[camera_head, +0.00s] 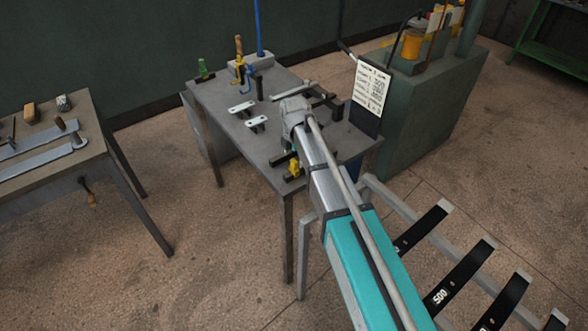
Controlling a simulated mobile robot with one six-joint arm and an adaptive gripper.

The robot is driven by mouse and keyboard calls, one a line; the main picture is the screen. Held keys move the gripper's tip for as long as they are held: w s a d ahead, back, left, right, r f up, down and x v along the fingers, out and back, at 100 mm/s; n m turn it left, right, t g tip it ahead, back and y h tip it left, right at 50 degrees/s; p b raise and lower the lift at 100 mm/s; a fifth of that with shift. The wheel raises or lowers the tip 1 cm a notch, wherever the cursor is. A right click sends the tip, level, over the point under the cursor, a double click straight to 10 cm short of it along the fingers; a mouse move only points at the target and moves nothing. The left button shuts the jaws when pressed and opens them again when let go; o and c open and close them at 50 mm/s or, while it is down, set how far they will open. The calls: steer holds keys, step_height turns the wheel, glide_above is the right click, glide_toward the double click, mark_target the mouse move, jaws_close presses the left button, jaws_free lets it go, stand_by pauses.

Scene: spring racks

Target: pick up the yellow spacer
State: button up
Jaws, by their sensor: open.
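My arm reaches from the lower right over the grey metal table (222,92), and its grey end is above the table's right part. My gripper (289,148) shows only as a small dark part below the arm's end, mostly hidden by the arm. It is open. A small yellow piece (293,168) is close to it, by a dark bar near the table's front edge. It may be the yellow spacer, but it is too small to tell. I cannot tell whether the gripper touches it.
Two pale plates (242,107) lie on the table, with clamps and tools behind. A printed sign (370,89) stands at the table's right edge. A rack with black strips (460,277) is at the lower right. A second bench (45,140) stands at the left, with open floor between.

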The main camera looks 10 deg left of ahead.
mark_target(294, 167)
steer(key=shift+f, duration=0.1)
steer(key=shift+w+a+f+b, duration=0.1)
steer(key=shift+f+b, duration=2.45)
steer(key=shift+b, duration=0.1)
steer(key=shift+c, duration=0.3)
steer(key=c, duration=0.9)
